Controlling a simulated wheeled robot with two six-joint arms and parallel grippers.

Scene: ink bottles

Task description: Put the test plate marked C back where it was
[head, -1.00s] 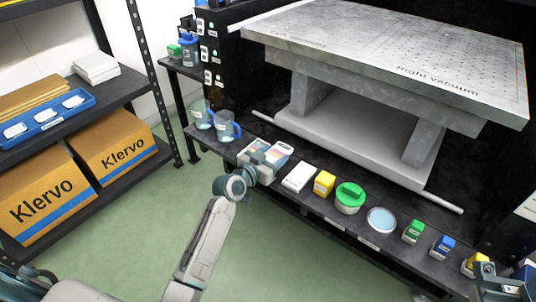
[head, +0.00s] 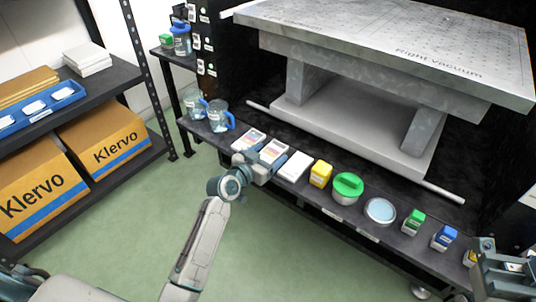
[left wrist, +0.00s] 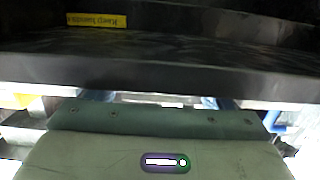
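Two flat test plates with coloured patches lie side by side on the black lower shelf in the head view, a left one (head: 249,138) and a right one (head: 274,150). Their letters are too small to read, so I cannot tell which is C. My left gripper (head: 254,163) is at the shelf's front edge, just in front of the plates. Its fingers look spread, with nothing clearly held between them; the left wrist view shows mostly its housing (left wrist: 155,150) below a dark edge. My right gripper (head: 500,268) is partly seen at the lower right; its fingers are unclear.
Right of the plates stand a white block (head: 295,166), yellow box (head: 320,174), green-lidded jar (head: 347,187), round dish (head: 380,211), green box (head: 413,221) and blue box (head: 444,238). Blue-handled jugs (head: 218,115) stand left. A grey slab table (head: 400,60) overhangs the shelf.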

